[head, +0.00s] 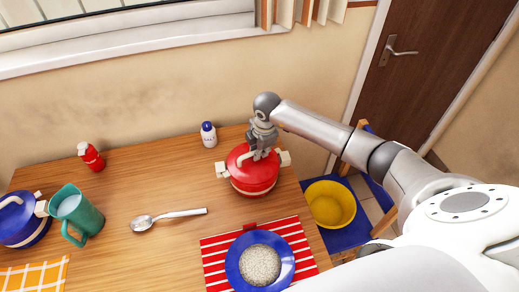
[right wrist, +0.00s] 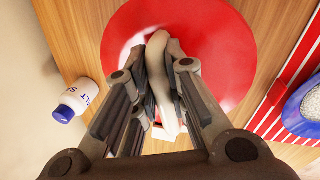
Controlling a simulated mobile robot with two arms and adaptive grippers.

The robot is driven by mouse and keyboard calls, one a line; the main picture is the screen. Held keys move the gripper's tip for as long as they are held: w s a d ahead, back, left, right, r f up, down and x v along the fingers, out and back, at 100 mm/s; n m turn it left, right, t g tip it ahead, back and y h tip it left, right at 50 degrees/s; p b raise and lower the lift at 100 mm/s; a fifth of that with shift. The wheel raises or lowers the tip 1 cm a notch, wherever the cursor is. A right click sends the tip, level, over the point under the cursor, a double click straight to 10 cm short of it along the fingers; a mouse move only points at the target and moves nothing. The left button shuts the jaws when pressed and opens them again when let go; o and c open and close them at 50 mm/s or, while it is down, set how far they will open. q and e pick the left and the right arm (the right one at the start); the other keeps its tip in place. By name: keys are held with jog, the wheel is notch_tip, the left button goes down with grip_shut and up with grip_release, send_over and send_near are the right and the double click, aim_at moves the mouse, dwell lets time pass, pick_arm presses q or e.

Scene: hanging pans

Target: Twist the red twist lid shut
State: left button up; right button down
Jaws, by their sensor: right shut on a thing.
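The red twist lid (head: 240,158) sits on a red pot (head: 254,187) with cream side handles near the table's right end. In the right wrist view the lid (right wrist: 228,42) fills the upper middle, with its cream bar handle (right wrist: 176,52) across it. My right gripper (head: 262,152) reaches down onto the lid from above. Its fingers (right wrist: 168,75) are shut on the cream handle, one on each side. Whether the lid is seated fully on the pot is hard to tell. My left gripper is not in view.
A blue plate (head: 233,271) with a grainy white heap lies on a red striped mat (head: 215,250). A spoon (head: 165,217), salt bottle (head: 208,134), red bottle (head: 91,157), green pitcher (head: 91,215) and blue pot (head: 24,228) stand or lie leftward. A yellow bowl (head: 331,204) is right of the table.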

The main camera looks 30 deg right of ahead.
aim_at(261, 162)
jog(key=shift+m, duration=0.6)
jog(key=shift+m+h+p, duration=0.3)
jog(key=shift+m+p, duration=0.15)
jog(key=shift+m, duration=0.45)
jog(key=c, duration=1.4)
grip_release()
jog(key=shift+o, duration=0.2)
jog(key=shift+r, duration=0.1)
notch_tip(261, 162, up, 12)
jog(key=s, duration=0.2)
jog(key=shift+a+f, duration=0.2)
jog(key=shift+a, duration=0.05)
jog(key=shift+s, duration=0.1)
